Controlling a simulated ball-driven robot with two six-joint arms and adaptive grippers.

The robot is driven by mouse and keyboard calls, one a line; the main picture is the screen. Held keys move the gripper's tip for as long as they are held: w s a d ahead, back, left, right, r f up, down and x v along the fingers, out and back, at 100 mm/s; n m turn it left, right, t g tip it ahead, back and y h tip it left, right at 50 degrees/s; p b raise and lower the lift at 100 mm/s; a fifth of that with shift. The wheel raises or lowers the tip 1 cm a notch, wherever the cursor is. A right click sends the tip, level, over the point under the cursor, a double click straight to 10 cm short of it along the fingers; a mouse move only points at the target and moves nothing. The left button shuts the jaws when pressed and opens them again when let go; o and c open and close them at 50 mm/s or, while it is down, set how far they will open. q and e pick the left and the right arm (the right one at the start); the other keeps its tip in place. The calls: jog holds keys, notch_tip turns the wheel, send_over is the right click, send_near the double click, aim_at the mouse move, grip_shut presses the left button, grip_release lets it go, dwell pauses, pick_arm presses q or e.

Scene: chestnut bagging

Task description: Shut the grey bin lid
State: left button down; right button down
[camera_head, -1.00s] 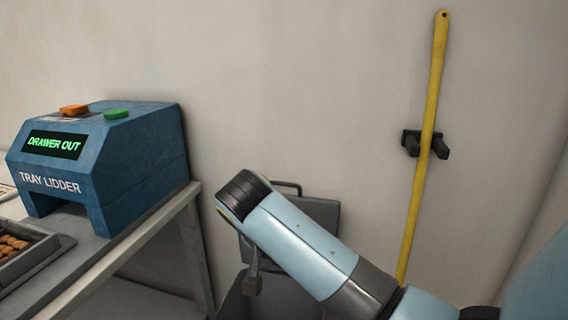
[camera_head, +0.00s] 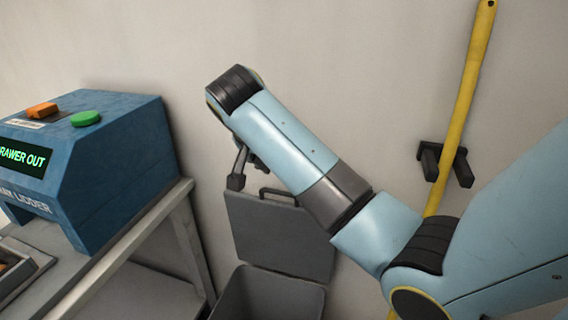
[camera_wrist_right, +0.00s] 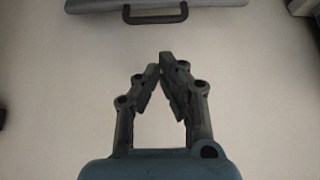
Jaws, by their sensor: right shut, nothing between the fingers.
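The grey bin (camera_head: 265,297) stands on the floor against the wall, its mouth open. Its grey lid (camera_head: 275,235) stands raised and upright at the bin's back, with a dark handle (camera_head: 277,193) on its top edge. My right gripper (camera_head: 237,182) is above the lid's upper left corner, partly hidden behind my forearm. In the right wrist view my right gripper (camera_wrist_right: 160,58) is shut and empty, tips together. The lid (camera_wrist_right: 215,4) and its handle (camera_wrist_right: 155,17) show beyond the fingertips, apart from them. My left gripper is not in view.
A blue tray lidder (camera_head: 105,165) sits on a metal table (camera_head: 150,225) at left, its screen partly cut off. A yellow pole (camera_head: 462,110) hangs in a dark wall bracket (camera_head: 445,165) at right. Bare wall lies behind my arm.

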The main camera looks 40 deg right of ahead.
jog(key=x, duration=1)
jog(key=shift+b, duration=0.35)
